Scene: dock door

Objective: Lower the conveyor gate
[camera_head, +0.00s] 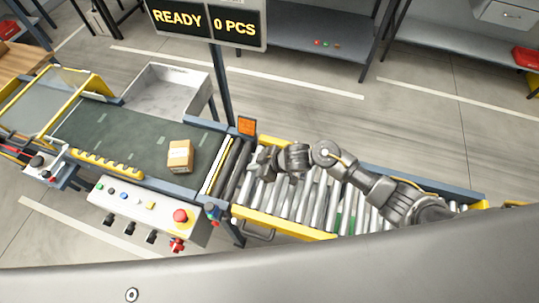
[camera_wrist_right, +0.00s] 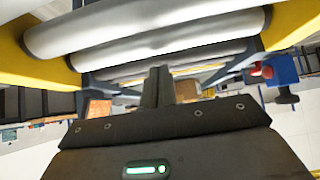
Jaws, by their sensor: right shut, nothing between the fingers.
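The roller section of the conveyor (camera_head: 300,200), with steel rollers and a yellow near rail (camera_head: 285,224), lies to the right of the dark belt. I take it to be the gate; its exact tilt is hard to tell. A dark handle (camera_head: 258,236) hangs under the near rail. My right gripper (camera_head: 258,160) is over the belt-side end of the rollers, fingers pointing left, shut and empty. In the right wrist view its closed fingers (camera_wrist_right: 159,75) sit close to the rollers (camera_wrist_right: 145,32); contact cannot be told. My left gripper is out of view.
A small carton (camera_head: 180,157) stands on the dark belt (camera_head: 125,143). A control panel (camera_head: 145,207) with a red button stands in front. A sign post (camera_head: 216,75) and orange box (camera_head: 247,126) are behind. A grey bin (camera_head: 165,92) stands at the back.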

